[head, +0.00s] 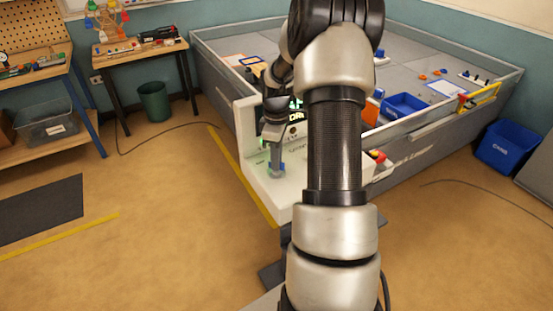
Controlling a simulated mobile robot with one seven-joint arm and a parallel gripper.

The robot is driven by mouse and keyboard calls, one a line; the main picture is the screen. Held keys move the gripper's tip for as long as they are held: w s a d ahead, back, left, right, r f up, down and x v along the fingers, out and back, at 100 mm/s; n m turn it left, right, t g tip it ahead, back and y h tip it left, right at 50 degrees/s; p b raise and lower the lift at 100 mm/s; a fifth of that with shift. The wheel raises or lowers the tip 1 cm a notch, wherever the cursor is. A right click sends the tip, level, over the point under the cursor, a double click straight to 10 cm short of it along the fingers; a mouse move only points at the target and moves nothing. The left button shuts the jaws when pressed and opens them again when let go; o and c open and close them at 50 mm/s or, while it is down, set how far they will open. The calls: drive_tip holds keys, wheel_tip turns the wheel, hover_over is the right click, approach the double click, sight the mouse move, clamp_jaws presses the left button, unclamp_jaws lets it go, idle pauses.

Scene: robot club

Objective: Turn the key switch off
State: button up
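The white control console (283,211) stands at the near corner of the large walled table, with a dark panel showing green lettering (295,116) on its upright back. My gripper (277,168) points down over the left part of the console's flat top. A small blue piece (282,167) shows at my fingertips, perhaps the key of the key switch; the switch itself is mostly hidden by the gripper. It is too small to tell whether the fingers are closed on it or which way the key is turned. My arm hides the console's right part.
A red and yellow button (378,156) sits right of my arm. The walled table (418,68) holds blue trays and small parts. A blue bin (505,147) stands on the floor at right, a green bin (154,101) at left.

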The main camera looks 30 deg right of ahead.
drive_tip(key=o, duration=0.4)
drive_tip(key=shift+c, duration=0.2)
drive_tip(key=shift+r, duration=0.1)
wheel_tip(320, 180, up, 17)
drive_tip(key=shift+r, duration=0.15)
idle(0.3)
